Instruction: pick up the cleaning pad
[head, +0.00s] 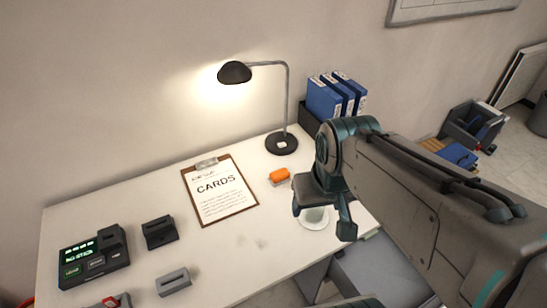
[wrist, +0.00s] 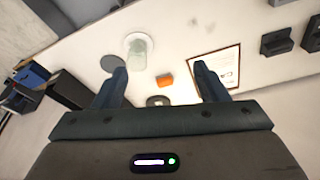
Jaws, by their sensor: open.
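A small orange block, which looks like the cleaning pad (head: 279,175), lies on the white desk between the clipboard and my gripper, with a pale grey edge under it. It also shows in the wrist view (wrist: 165,80), between my two fingers and beyond them. My gripper (head: 322,218) is open and empty. It hangs above the right part of the desk, right of the pad and nearer the front, apart from it. It partly covers a pale cup (head: 314,214) on a white saucer (head: 314,226).
The desk lamp's base (head: 281,144) stands behind the pad. A clipboard marked CARDS (head: 220,190) lies to its left. Blue binders (head: 337,96) stand at the desk's back right. Dark devices (head: 93,256) stand at the left. The front middle of the desk is mostly clear.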

